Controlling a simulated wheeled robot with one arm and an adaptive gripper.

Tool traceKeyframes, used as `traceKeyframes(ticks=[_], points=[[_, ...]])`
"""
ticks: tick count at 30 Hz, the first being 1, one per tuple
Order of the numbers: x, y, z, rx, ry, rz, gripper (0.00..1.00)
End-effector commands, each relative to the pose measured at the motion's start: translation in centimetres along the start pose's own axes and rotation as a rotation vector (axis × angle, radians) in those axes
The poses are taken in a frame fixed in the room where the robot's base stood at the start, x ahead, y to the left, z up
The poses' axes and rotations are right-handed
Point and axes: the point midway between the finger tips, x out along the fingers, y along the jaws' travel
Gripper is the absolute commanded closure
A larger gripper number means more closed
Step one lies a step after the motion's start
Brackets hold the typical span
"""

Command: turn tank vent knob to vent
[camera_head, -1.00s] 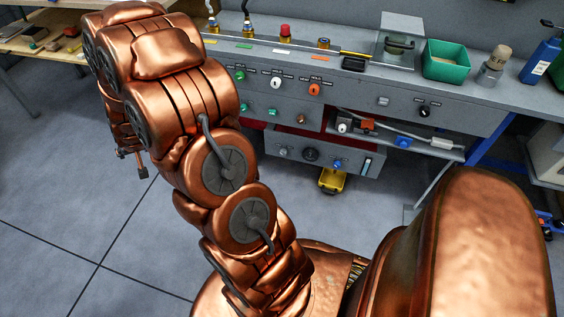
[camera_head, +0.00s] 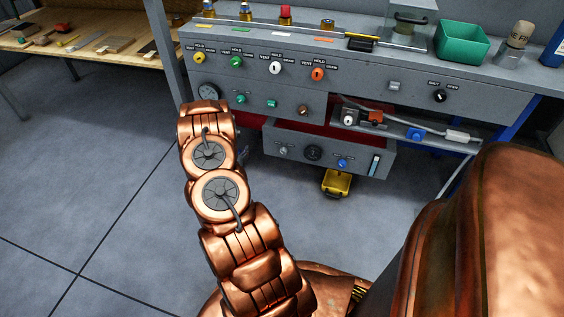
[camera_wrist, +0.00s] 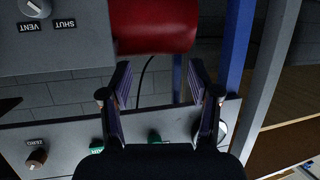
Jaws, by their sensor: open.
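The tank vent knob (camera_wrist: 35,8) is a grey knob with a pale pointer at the top left edge of the wrist view, partly cut off. Its VENT and SHUT labels appear upside down beside it. It looks to be the left knob (camera_head: 283,150) on the low grey box in the head view. My gripper (camera_wrist: 158,76) is open and empty, with its two dark fingers well apart. The knob lies off to the left of the fingers and they do not touch it. In the head view my arm hides the gripper.
A red tank (camera_wrist: 153,25) is close ahead of the fingers. A blue post (camera_wrist: 237,45) stands to their right. The upper panel (camera_head: 345,85) carries several coloured knobs. A yellow container (camera_head: 336,183) is under the low box. Open floor (camera_head: 90,180) lies at left.

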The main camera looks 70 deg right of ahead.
Motion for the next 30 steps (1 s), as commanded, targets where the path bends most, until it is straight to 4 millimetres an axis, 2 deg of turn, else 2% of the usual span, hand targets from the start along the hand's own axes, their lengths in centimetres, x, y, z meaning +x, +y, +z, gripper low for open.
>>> traceKeyframes(ticks=[1,4,9,12,15,20,30], points=[[0.9,2.3,2.6,-0.014,0.025,0.038,0.38],[1.9,6.2,4.8,-0.042,0.098,0.103,0.38],[2.3,11.6,7.6,-0.095,0.202,0.190,0.38],[2.2,13.7,8.4,-0.119,0.247,0.223,0.38],[2.0,14.9,9.0,-0.136,0.270,0.242,0.38],[2.4,15.7,8.9,-0.143,0.286,0.252,0.38],[6.5,16.6,7.6,-0.141,0.289,0.252,0.38]])
